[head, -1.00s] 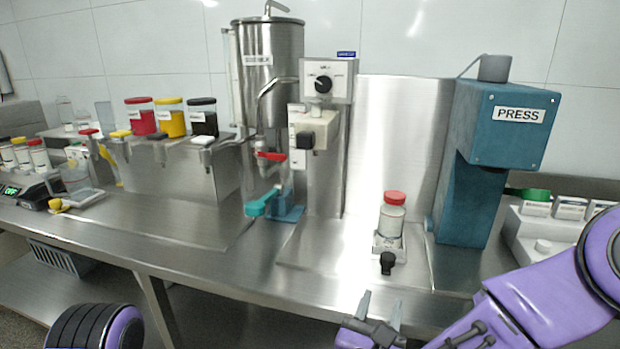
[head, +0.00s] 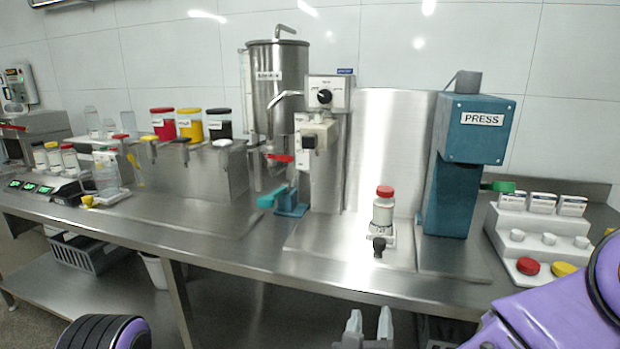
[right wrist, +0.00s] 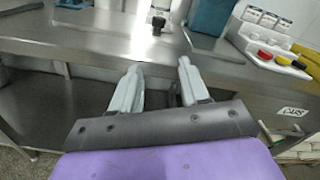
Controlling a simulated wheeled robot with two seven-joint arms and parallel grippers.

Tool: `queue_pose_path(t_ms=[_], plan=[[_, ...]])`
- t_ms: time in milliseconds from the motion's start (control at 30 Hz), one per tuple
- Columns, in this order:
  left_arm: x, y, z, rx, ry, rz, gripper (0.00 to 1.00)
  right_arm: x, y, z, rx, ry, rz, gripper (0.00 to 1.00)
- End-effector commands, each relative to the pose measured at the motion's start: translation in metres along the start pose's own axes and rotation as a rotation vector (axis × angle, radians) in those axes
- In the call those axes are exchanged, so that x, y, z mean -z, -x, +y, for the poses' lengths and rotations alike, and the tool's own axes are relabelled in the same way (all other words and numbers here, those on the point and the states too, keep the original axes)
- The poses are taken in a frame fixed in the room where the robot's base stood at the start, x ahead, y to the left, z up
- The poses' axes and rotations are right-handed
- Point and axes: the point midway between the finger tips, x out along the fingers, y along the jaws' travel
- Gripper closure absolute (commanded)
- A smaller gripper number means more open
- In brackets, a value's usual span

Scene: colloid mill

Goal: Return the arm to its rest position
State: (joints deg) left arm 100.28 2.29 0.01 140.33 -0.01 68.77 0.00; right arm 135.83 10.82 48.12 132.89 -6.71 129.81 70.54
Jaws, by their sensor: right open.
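My right gripper (head: 369,325) is low in front of the bench's front edge in the head view. Its two grey fingers stand apart with nothing between them. The right wrist view shows the same open gripper (right wrist: 157,82), its fingertips just short of the bench edge. My purple right arm (head: 545,318) comes in from the lower right. My left gripper does not show; only a black and purple part of my left arm (head: 105,333) is at the lower left.
The steel bench (head: 250,256) spans the view. A red-capped jar (head: 383,210) stands behind a black knob (head: 379,247). The blue press (head: 460,165) and a white stepped rack (head: 540,235) stand to the right. Baskets (head: 90,253) are on the lower shelf. Space before the bench is free.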

Motion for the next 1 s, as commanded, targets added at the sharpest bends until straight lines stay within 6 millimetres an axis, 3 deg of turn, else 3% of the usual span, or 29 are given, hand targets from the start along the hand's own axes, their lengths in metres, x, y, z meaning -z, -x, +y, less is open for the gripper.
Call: queue_pose_path(t_ms=[167,267,367,467,600,700,800,867,1000], plan=[[0.0,0.001,0.0,0.001,0.0,-0.001,0.54,0.019,-0.005,0.017,-0.121,0.416,-0.024,0.55],[0.001,0.004,-0.001,0.001,0.0,-0.001,0.54,0.054,-0.007,0.028,-0.234,0.762,-0.026,0.55],[0.003,0.009,-0.001,0.001,0.0,-0.001,0.54,0.108,-0.002,0.035,-0.387,1.134,-0.025,0.55],[0.006,0.015,-0.002,0.001,0.0,-0.001,0.54,0.178,0.015,0.031,-0.599,1.509,-0.027,0.55],[0.011,0.027,-0.003,0.001,0.0,-0.001,0.54,0.288,0.067,-0.004,-1.004,1.957,-0.045,0.55],[0.014,0.034,-0.003,0.001,0.0,-0.001,0.54,0.347,0.112,-0.045,-1.279,2.129,-0.034,0.55],[0.016,0.041,-0.004,0.001,0.0,-0.001,0.54,0.383,0.148,-0.088,-1.449,2.187,0.042,0.55],[0.017,0.043,-0.004,0.001,0.0,-0.001,0.54,0.396,0.163,-0.107,-1.506,2.207,0.081,0.55],[0.018,0.046,-0.004,0.001,0.0,-0.001,0.54,0.408,0.186,-0.119,-1.582,2.208,0.1,0.55]])
